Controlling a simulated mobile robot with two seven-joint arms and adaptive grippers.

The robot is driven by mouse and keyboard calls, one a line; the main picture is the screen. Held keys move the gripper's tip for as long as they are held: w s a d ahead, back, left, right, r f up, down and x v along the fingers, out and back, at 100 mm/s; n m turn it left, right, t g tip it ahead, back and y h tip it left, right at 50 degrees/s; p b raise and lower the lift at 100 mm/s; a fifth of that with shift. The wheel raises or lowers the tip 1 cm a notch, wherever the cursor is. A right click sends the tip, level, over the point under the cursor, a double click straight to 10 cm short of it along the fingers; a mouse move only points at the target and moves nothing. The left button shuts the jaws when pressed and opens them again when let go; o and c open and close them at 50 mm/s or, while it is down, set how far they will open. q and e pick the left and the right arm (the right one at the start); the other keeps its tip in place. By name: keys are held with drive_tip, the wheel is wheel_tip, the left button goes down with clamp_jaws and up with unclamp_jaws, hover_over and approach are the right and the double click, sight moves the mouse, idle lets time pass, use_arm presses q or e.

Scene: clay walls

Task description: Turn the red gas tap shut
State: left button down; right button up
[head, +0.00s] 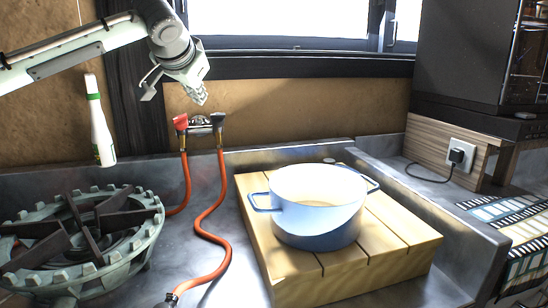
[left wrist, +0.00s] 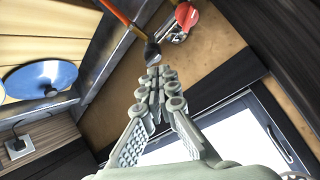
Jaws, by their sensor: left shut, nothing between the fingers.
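The red gas tap (head: 180,122) sits at the left end of a small metal manifold (head: 200,122) on the clay wall. A black tap (head: 218,119) sits at its right end. My left gripper (head: 202,98) is shut and empty, just above the manifold in the head view, between the two taps. In the left wrist view the shut fingertips (left wrist: 155,76) are near the black tap (left wrist: 152,53), and the red tap (left wrist: 186,16) is farther up and right. I cannot tell whether the fingers touch anything. My right gripper is in neither view.
Orange hoses (head: 221,190) hang from the taps onto the grey counter. A green gas burner (head: 148,235) stands at left, a white bottle (head: 99,125) behind it. A blue-and-white pot (head: 318,210) stands on a wooden board (head: 290,275). A plugged socket (head: 461,155) is at right.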

use_arm(q)
drive_tip(key=n+b, duration=0.1)
drive_tip(key=n, duration=0.1)
approach(179, 128)
drive_tip(key=shift+g+y, duration=0.4)
drive_tip(key=shift+d+f+b+x, duration=0.15)
drive_tip(key=shift+b+x, duration=0.2)
drive_tip(key=shift+x, duration=0.95)
drive_tip(key=shift+d+f+b+x, duration=0.15)
drive_tip(key=shift+b+x, duration=0.15)
drive_tip(key=shift+x, duration=1.05)
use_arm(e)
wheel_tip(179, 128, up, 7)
use_arm(q)
drive_tip(key=shift+s, duration=0.2)
drive_tip(key=shift+w+r+p, duration=0.5)
drive_tip(key=shift+p, duration=0.35)
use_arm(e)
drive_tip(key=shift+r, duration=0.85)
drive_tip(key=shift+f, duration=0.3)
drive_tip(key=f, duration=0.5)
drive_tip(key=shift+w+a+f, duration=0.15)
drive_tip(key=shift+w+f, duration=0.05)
